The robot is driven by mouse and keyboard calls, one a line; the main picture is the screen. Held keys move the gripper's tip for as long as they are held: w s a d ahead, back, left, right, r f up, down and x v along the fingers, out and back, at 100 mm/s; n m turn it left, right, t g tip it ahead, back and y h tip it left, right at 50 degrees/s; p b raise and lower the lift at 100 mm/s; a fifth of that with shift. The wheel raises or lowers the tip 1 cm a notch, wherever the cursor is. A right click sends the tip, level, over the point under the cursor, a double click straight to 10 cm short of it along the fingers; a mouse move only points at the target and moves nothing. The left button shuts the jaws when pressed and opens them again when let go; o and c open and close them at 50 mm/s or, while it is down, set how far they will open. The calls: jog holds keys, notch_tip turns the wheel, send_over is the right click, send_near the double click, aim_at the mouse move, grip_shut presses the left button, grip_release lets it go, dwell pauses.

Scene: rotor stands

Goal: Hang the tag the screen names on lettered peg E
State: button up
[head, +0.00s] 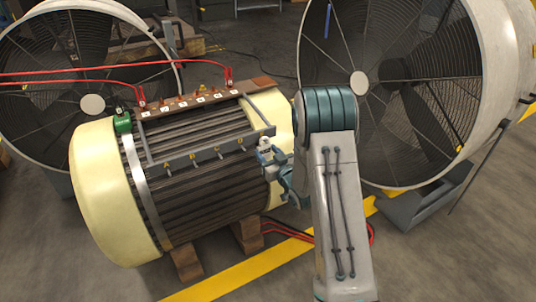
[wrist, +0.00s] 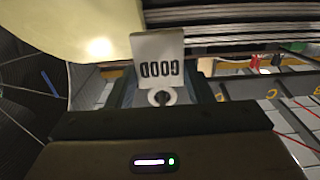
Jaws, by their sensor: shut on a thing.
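My gripper (head: 283,178) is beside the right end of the peg rail (head: 205,152) on the motor's side. It is shut on a small white tag (head: 264,144). In the wrist view the tag (wrist: 157,58) reads GOOD, upside down, with a round eyelet at the jaws (wrist: 160,97). In the head view several small lettered pegs stand along the rail, the lettering tiny. The tag is close to the rail's right end, where peg E is hard to make out. I cannot tell whether the tag touches a peg. No screen naming a tag is readable.
The large cream-ended motor (head: 110,195) rests on wooden blocks (head: 246,235). A terminal strip (head: 190,102) with red cables runs along its top. A big fan (head: 400,90) stands behind my arm, another (head: 85,80) at the left. Open floor lies in front.

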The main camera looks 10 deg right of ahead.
jog(key=shift+f, duration=0.2)
dwell(0.6)
jog(key=o, duration=0.8)
jog(key=shift+o, duration=0.2)
jog(key=shift+b, duration=0.3)
jog(key=b+v, duration=0.2)
jog(key=v, duration=0.8)
jog(key=shift+b, duration=0.4)
jog(key=shift+r, duration=0.2)
